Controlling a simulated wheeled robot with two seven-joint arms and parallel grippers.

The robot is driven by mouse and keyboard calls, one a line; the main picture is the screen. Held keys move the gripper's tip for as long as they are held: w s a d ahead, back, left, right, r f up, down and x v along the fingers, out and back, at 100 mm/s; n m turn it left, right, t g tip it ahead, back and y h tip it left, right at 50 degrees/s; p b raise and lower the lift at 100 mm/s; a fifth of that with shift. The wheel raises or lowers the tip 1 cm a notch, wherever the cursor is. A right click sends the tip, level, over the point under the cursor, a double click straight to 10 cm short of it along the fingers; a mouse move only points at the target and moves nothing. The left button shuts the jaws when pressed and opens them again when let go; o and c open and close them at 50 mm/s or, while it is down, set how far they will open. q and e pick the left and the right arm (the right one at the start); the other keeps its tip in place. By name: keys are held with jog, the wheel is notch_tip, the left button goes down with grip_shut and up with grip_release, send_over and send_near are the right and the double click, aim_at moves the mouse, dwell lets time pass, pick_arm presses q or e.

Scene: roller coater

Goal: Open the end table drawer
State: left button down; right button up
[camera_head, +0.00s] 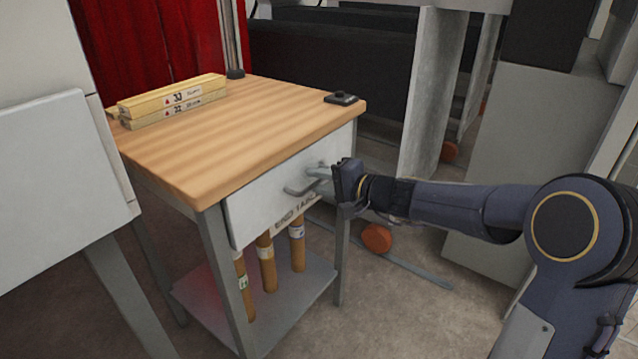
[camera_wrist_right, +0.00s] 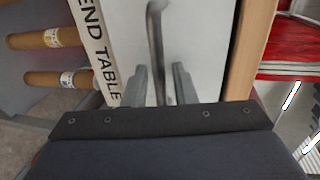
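The end table has a wooden top (camera_head: 235,130) and grey metal legs. Its white drawer front (camera_head: 255,210) looks flush with the frame; the drawer appears closed. A grey bar handle (camera_head: 298,190) sticks out from the front, and it also shows in the right wrist view (camera_wrist_right: 155,45). My right gripper (camera_head: 318,176) is at the handle. In the right wrist view my right gripper (camera_wrist_right: 160,82) has its two fingers apart, with the handle bar between them and gaps visible. Contact at the fingertips is unclear. My left gripper is not in view.
Yellow labelled boxes (camera_head: 175,100) and a small black object (camera_head: 341,98) lie on the tabletop. A white cabinet (camera_head: 50,170) stands close at left. Floor in front of the drawer is mostly clear.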

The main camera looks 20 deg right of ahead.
grip_shut()
dwell(0.4)
jog(key=f+b+v, duration=0.2)
jog(key=v, duration=0.9)
jog(key=s+f+b+v, duration=0.1)
jog(key=f+b+v, duration=0.1)
jog(key=v, duration=0.9)
jog(key=shift+s+d+f+b, duration=0.15)
jog(key=shift+d+f+b, duration=0.2)
jog(key=shift+d+f, duration=0.05)
